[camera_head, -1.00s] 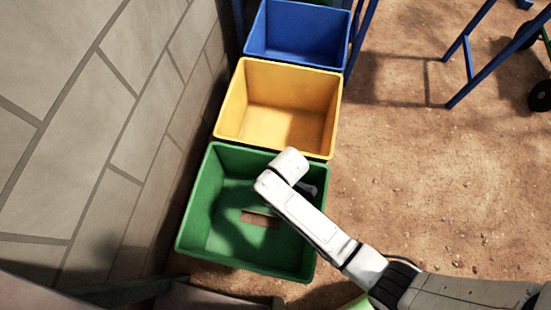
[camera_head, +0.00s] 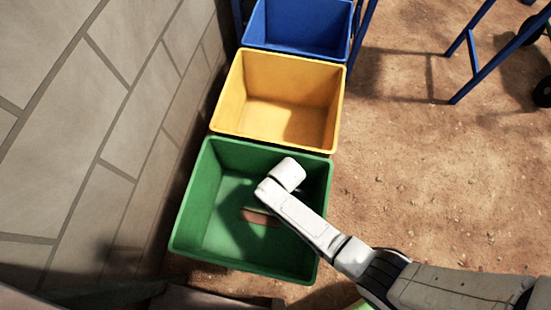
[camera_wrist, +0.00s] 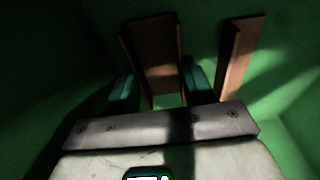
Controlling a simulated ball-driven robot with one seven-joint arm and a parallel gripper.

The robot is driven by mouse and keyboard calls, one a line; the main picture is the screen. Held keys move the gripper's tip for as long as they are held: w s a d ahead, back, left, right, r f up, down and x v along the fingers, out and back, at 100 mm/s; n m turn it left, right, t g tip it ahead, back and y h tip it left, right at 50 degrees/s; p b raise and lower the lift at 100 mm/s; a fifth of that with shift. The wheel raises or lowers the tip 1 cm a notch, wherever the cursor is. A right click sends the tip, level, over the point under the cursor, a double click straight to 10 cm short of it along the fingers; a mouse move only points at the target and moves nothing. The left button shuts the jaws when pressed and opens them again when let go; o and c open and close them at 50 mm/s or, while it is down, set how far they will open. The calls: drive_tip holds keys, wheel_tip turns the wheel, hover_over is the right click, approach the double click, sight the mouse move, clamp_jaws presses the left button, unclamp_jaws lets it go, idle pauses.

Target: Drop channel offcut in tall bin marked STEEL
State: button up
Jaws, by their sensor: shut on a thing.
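A brown channel offcut (camera_wrist: 155,50) lies between the two teal fingers of my gripper (camera_wrist: 160,88) in the wrist view, and the gripper is shut on it. Green bin walls surround them. In the head view my wrist hangs over the right part of the green bin (camera_head: 205,238), and the fingers are hidden behind the arm. A brown piece (camera_head: 260,217) shows inside that bin. A second brown strip (camera_wrist: 240,50) shows right of the fingers in the wrist view; I cannot tell which piece matches which. No STEEL marking is readable.
A yellow bin (camera_head: 222,95) and a blue bin (camera_head: 300,50) stand in line behind the green one. A stone wall (camera_head: 90,130) runs along the left. Bare dirt ground (camera_head: 430,190) lies to the right, with blue frame legs (camera_head: 472,50) at the upper right.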

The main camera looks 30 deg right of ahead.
drive_tip(key=o, duration=0.9)
drive_tip(key=shift+f, duration=0.15)
drive_tip(key=shift+c, duration=0.2)
drive_tip(key=o, duration=0.4)
drive_tip(key=shift+o, duration=0.2)
wheel_tip(320, 180, up, 8)
drive_tip(key=p, duration=0.3)
drive_tip(key=shift+s+d, duration=0.4)
drive_tip(key=shift+d, duration=0.05)
drive_tip(key=shift+f, duration=0.1)
